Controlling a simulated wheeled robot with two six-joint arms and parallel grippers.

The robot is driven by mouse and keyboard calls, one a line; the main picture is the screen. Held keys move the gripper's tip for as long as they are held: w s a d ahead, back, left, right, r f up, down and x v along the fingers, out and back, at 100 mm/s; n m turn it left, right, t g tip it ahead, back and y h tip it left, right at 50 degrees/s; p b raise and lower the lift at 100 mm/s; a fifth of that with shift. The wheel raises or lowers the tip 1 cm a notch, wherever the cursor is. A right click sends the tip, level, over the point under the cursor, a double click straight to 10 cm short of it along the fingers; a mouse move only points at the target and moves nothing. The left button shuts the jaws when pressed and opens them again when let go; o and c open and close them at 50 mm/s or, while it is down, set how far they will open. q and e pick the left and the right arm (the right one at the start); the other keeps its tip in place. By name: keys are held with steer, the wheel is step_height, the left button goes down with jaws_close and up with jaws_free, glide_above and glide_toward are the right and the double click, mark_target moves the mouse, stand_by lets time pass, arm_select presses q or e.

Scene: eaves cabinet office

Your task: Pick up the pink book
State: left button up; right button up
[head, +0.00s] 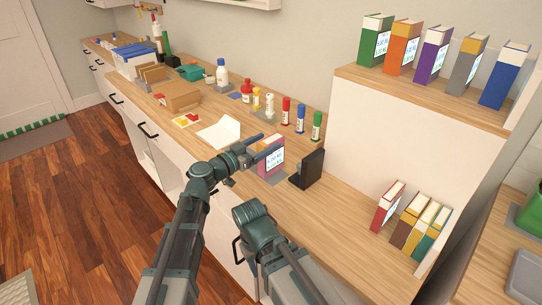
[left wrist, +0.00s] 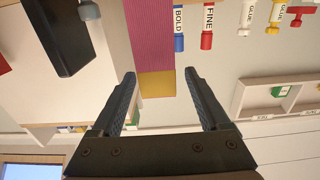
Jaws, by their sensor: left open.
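The pink book (head: 271,160) stands upright on the wooden counter, just left of a black bookend (head: 308,168). It has a white label with writing on the side and a yellowish band near one end. My left gripper (head: 262,145) is open at the book's upper left and partly covers it. In the left wrist view the pink book (left wrist: 153,35) shows beyond the open fingers (left wrist: 160,82), with its yellow band towards the gap. Nothing is visibly held; I cannot tell whether the fingers overlap the book.
Red, blue and green bottles (head: 301,119) stand behind the book. Several books lean on the counter at right (head: 410,222), and more stand on the raised shelf (head: 430,90). The counter front between is clear.

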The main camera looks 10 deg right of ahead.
mark_target(278, 135)
arm_select(q)
steer(key=shift+x, duration=2.95)
steer(key=shift+s, duration=0.15)
jaws_close()
steer(key=shift+r, duration=0.1)
